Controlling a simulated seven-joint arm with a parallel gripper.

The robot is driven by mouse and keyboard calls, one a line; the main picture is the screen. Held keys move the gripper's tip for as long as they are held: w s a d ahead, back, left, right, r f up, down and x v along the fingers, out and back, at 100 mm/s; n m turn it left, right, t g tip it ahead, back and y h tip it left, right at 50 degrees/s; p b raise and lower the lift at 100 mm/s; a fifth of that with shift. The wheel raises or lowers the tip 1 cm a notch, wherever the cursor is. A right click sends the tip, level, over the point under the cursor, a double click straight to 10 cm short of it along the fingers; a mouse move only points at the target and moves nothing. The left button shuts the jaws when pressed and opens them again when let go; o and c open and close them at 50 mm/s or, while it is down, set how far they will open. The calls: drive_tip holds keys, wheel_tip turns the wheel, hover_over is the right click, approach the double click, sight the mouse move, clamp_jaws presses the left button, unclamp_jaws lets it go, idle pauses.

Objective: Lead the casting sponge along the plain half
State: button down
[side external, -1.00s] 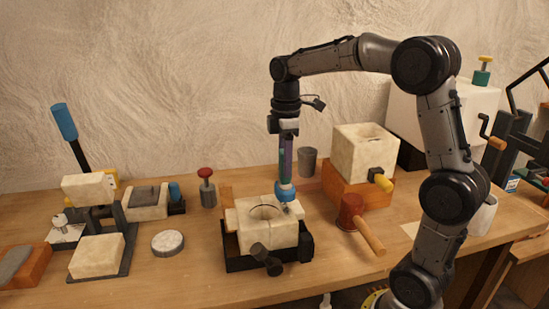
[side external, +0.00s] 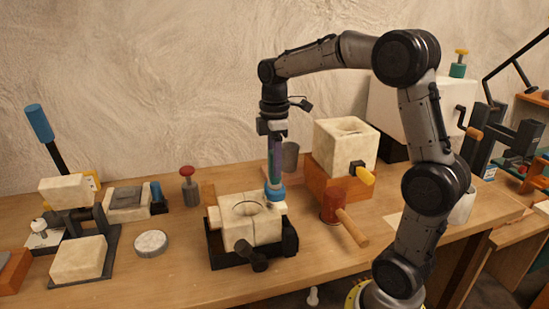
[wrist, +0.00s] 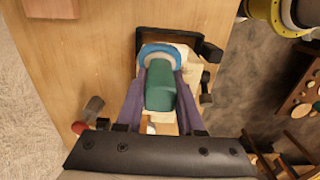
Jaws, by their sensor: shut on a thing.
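My gripper (side external: 275,178) is shut on the green handle (wrist: 160,88) of the casting sponge. The blue sponge head (side external: 274,192) points down at the right rear of a cream mould (side external: 240,231). In the wrist view the blue head (wrist: 160,50) lies beyond my purple fingers (wrist: 160,85), over a pale block (wrist: 187,60). The mould sits in a black cradle (side external: 222,261) and has a round opening (side external: 248,208) on top. I cannot tell whether the sponge touches the mould, nor which half is the plain one.
A red mallet (side external: 333,207) lies right of the cradle. Behind it a cream block (side external: 345,146) stands on an orange base (side external: 330,183). A grey cup (side external: 290,157) is behind my gripper. A round pale disc (side external: 151,243) lies left, with bare table around it.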

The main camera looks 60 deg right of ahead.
drive_tip(key=shift+f, duration=0.25)
idle(0.6)
drive_tip(key=shift+w+a+r, duration=0.1)
drive_tip(key=shift+w+a, duration=0.5)
drive_tip(key=shift+w+a, duration=0.6)
drive_tip(key=s, duration=0.1)
drive_tip(key=s+r, duration=0.1)
drive_tip(key=s, duration=0.3)
drive_tip(key=shift+s+a+r, duration=0.2)
drive_tip(key=shift+a+r, duration=0.05)
drive_tip(key=shift+a, duration=0.05)
idle(0.5)
